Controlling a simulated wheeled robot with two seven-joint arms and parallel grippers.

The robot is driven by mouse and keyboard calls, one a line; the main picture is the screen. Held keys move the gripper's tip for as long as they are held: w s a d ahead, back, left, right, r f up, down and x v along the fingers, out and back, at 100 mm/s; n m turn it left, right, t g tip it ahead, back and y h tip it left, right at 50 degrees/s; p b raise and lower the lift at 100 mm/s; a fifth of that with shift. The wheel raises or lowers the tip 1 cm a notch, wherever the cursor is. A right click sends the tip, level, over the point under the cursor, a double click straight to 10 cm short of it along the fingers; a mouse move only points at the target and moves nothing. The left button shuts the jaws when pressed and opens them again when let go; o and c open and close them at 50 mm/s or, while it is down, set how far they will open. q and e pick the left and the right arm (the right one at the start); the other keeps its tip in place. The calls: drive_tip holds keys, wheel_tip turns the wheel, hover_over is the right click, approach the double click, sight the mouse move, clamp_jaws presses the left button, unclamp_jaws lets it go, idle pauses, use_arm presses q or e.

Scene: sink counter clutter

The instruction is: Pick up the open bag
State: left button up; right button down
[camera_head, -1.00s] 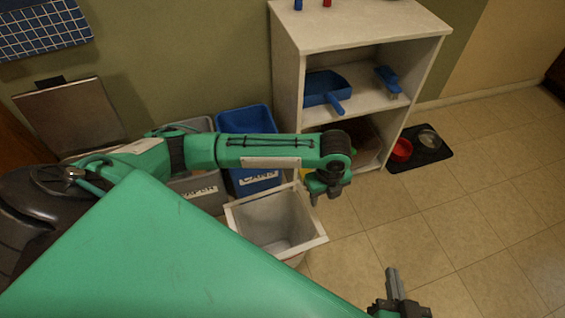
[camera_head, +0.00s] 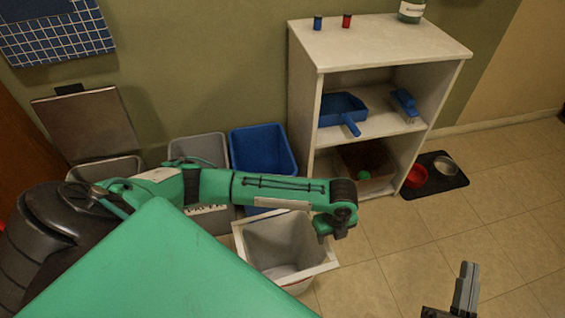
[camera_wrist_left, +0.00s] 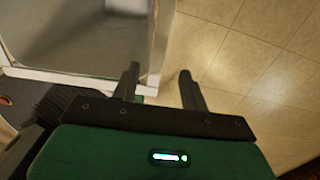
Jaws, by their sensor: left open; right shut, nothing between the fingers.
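No separate bag can be made out clearly. A white, open-topped container with a pale rim (camera_head: 328,262) stands on the floor below my left arm; whether a bag lines it, I cannot tell. My left gripper (camera_head: 326,236) hangs above its right back rim, fingers pointing down and mostly hidden. In the left wrist view the fingers (camera_wrist_left: 160,80) are open and empty. One overlaps the container's rim (camera_wrist_left: 75,77), the other is over floor tiles; contact cannot be told. My right gripper (camera_head: 467,284) is shut and empty over the floor at the lower right.
Blue bin (camera_head: 263,150) and grey bin (camera_head: 200,146) stand behind my left arm. A white shelf unit (camera_head: 385,45) holds a blue dustpan (camera_head: 342,108) and a brush (camera_head: 405,103). A dark mat (camera_head: 450,180) with bowls lies right. Tiles at right are clear.

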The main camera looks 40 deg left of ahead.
sight(327, 244)
use_arm(q)
wheel_tip(327, 244, down, 4)
drive_tip(key=shift+s+a+r+b, duration=0.15)
drive_tip(key=shift+r+b, duration=0.1)
drive_tip(key=shift+b, duration=0.35)
drive_tip(key=shift+f, duration=0.25)
use_arm(e)
wheel_tip(327, 244, up, 7)
drive_tip(key=s+d+t, duration=0.2)
drive_tip(key=t, duration=0.3)
drive_tip(key=shift+d+f, duration=0.15)
drive_tip(key=shift+f, duration=0.05)
use_arm(q)
drive_tip(key=shift+f+p, duration=0.25)
drive_tip(key=shift+p, duration=0.1)
use_arm(e)
drive_tip(key=shift+r, duration=0.4)
use_arm(q)
clamp_jaws()
